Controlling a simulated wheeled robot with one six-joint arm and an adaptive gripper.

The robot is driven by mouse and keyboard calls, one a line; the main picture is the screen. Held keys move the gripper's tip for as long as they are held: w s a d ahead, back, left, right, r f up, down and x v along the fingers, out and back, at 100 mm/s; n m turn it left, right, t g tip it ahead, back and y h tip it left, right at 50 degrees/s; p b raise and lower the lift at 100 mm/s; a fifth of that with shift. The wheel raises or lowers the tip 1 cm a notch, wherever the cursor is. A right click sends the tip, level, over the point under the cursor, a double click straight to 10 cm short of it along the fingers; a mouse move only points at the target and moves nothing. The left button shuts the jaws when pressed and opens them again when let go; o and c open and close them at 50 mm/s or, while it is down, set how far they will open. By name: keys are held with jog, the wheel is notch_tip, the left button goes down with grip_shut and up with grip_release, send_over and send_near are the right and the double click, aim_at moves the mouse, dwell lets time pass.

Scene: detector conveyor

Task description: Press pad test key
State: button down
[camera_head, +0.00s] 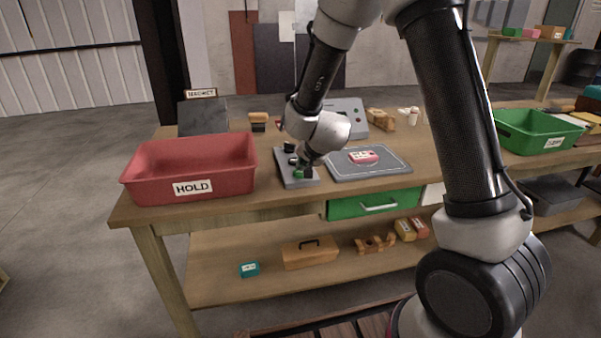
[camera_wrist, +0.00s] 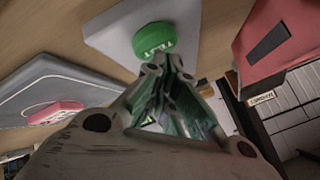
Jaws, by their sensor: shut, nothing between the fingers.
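A green round key (camera_wrist: 155,38) with small pale lettering sits on a light grey plate (camera_wrist: 112,38) in the wrist view. The plate (camera_head: 288,180) also shows in the head view, on the workbench between the red bin and the grey pad, with the green key (camera_head: 298,174) partly behind my gripper. My gripper (camera_wrist: 165,66) is shut and empty. Its fingertips are close to the near edge of the key in the wrist view; I cannot tell whether they touch it. The grey pad (camera_head: 395,166) carries a red and white device (camera_head: 363,156), right of the plate.
A red HOLD bin (camera_head: 157,187) stands close on the left. A grey box with buttons (camera_head: 345,108) and wooden blocks (camera_head: 381,119) stand behind. A green drawer (camera_head: 345,209) is under the bench top. A green bin (camera_head: 520,141) is far right.

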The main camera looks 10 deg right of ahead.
jog(key=shift+f, duration=0.25)
dwell(0.4)
jog(key=shift+r, duration=0.85)
jog(key=shift+r, duration=0.1)
jog(key=s+d+r+n+g, duration=0.1)
jog(key=s+d+r+n, duration=0.15)
jog(key=s+r, duration=0.35)
jog(key=s+d+r+n+g+y, duration=0.1)
jog(key=s+d+r+n, duration=0.1)
jog(key=s+d+r, duration=0.45)
jog(key=s+r+n+g, duration=0.15)
jog(key=s+r, duration=0.25)
jog(key=s, duration=0.4)
jog(key=s+d+n+h, duration=0.1)
jog(key=s+d, duration=0.2)
jog(key=s, duration=0.4)
jog(key=s+d+r+n+g, duration=0.1)
jog(key=s+d, duration=0.3)
jog(key=s, duration=0.4)
jog(key=shift+s+h, duration=0.25)
jog(key=shift+h, duration=0.15)
